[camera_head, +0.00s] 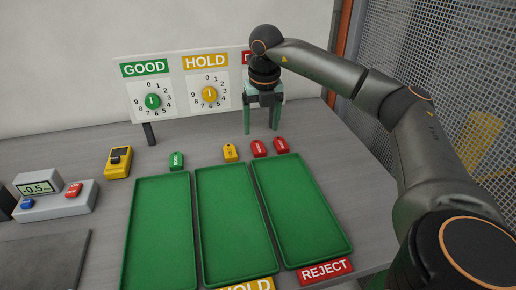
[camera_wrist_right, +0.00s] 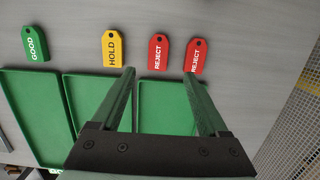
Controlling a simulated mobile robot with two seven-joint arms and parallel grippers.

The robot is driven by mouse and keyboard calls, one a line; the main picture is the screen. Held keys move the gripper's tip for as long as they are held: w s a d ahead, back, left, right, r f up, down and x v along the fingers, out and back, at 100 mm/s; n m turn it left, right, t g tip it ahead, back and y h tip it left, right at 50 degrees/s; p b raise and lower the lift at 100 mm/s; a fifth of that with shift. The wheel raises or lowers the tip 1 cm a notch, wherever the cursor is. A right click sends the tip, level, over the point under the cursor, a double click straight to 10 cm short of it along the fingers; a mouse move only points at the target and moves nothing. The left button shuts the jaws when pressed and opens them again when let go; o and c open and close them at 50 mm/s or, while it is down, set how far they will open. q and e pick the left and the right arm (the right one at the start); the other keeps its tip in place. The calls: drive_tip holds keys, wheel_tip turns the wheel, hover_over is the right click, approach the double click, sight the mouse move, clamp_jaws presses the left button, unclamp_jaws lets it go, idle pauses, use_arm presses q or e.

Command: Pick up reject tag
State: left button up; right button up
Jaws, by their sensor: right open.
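Two red reject tags lie side by side on the grey table behind the right tray. In the head view the left reject tag (camera_head: 259,149) and the right reject tag (camera_head: 281,146) are just in front of my right gripper (camera_head: 260,129). My right gripper is open, empty and points down above the table. In the right wrist view the left reject tag (camera_wrist_right: 157,52) shows between the fingertips and beyond them. The right reject tag (camera_wrist_right: 195,56) is partly behind the right fingertip there. My left gripper is out of view.
A yellow hold tag (camera_head: 230,153) and a green good tag (camera_head: 176,161) lie left of the red ones. Three empty green trays, the right one marked REJECT (camera_head: 340,238), lie in front. A dial sign (camera_head: 180,82) stands behind; a mesh fence (camera_head: 470,75) is at right.

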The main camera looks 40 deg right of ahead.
sight(258, 147)
drive_tip(key=f, duration=0.2)
drive_tip(key=w+f, duration=0.1)
drive_tip(key=f, duration=0.4)
drive_tip(key=shift+w+d+f, duration=0.15)
drive_tip(key=shift+w+d, duration=0.1)
drive_tip(key=shift+w, duration=0.15)
drive_tip(key=shift+c, duration=0.3)
clamp_jaws()
